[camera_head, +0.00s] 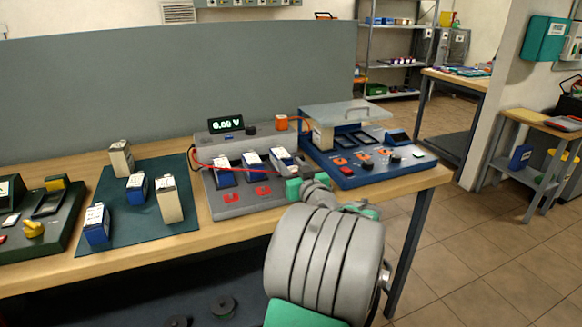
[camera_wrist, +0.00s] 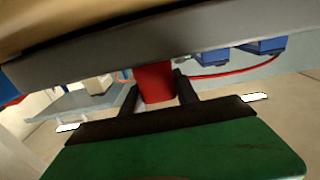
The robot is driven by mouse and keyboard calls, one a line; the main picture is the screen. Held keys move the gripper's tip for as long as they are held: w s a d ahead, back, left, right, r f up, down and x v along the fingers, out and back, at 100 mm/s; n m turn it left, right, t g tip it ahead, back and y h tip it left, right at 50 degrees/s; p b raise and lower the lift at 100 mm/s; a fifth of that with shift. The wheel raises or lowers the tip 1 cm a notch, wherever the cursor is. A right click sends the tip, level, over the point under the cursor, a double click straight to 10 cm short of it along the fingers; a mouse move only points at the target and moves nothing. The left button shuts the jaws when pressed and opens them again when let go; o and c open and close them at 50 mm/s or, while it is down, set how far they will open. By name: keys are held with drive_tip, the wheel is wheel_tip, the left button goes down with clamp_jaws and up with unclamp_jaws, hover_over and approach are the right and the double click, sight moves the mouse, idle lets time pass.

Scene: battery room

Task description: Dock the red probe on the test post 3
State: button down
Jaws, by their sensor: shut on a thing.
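My gripper (camera_head: 304,186) is at the front right of the grey test station (camera_head: 236,207) in the head view. In the wrist view a red block, the red probe (camera_wrist: 155,82), sits between its two dark fingers, shut on it. The probe is hidden in the head view. A red lead (camera_head: 215,171) runs across the station towards my gripper. Two red fittings (camera_head: 263,190) show on the station's front, left of my gripper. The place of test post 3 is hidden behind my gripper, so I cannot tell whether the probe touches it.
Blue and white cells (camera_head: 224,172) stand in the station. The display (camera_head: 227,124) reads 0.00 V. A blue unit (camera_head: 371,172) with a raised clear lid (camera_head: 340,115) stands close on the right. Several cells stand on the dark green mat (camera_head: 120,232) to the left.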

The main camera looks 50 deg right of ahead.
drive_tip(key=shift+f+b, duration=0.3)
drive_tip(key=shift+f, duration=0.05)
drive_tip(key=c, duration=1.2)
unclamp_jaws()
drive_tip(key=shift+s+a+f+b, duration=0.1)
drive_tip(key=shift+s+a+b, duration=0.2)
drive_tip(key=shift+s+b, duration=0.25)
drive_tip(key=shift+b+v, duration=2.05)
drive_tip(key=shift+v, duration=2.3)
drive_tip(key=shift+s+a, duration=0.3)
drive_tip(key=shift+s, duration=0.15)
